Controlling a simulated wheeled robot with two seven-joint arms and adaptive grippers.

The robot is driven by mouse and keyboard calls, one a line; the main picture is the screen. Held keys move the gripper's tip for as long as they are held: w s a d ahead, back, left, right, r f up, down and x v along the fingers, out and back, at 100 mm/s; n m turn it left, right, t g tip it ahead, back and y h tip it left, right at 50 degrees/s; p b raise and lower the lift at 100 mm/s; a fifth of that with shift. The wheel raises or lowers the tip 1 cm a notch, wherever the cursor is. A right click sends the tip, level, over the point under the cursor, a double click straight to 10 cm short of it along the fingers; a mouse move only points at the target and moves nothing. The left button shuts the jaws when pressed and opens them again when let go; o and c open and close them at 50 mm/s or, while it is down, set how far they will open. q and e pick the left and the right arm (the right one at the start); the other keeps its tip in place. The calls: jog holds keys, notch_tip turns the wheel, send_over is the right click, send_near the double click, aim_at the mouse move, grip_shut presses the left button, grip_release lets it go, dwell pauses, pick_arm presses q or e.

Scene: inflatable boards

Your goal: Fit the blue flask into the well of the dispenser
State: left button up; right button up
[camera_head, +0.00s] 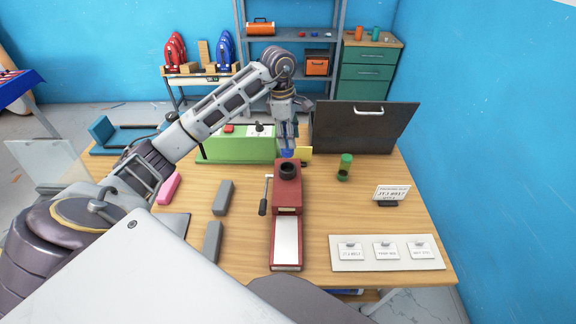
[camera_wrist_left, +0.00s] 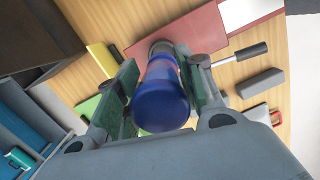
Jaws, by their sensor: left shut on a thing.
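The blue flask (camera_head: 287,153) is in my left gripper (camera_head: 288,143), with its lower end pointing down. In the left wrist view the flask (camera_wrist_left: 161,102) sits between the two green-padded fingers of that gripper (camera_wrist_left: 162,80), which are shut on it. The dispenser (camera_head: 286,196) is a dark red block on the table with a round black well (camera_head: 288,169) at its far end. In the head view the flask shows just beyond the well's rim, and the well's opening looks empty. The dispenser (camera_wrist_left: 200,32) also shows beyond the flask in the left wrist view. My right gripper is not seen.
A lever (camera_head: 264,197) sticks out at the dispenser's left. Grey blocks (camera_head: 223,197) lie further left. A green machine (camera_head: 238,145) and a dark open lid (camera_head: 362,126) stand behind. A green bottle (camera_head: 345,167) and a label board (camera_head: 386,252) are to the right.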

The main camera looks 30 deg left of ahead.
aim_at(289, 157)
pick_arm(q)
jog(key=shift+f+p, duration=0.5)
jog(key=shift+f, duration=2.35)
jog(key=shift+f+p, duration=0.35)
jog(key=shift+f, duration=1.55)
jog(key=shift+f, duration=0.1)
jog(key=o, duration=1.1)
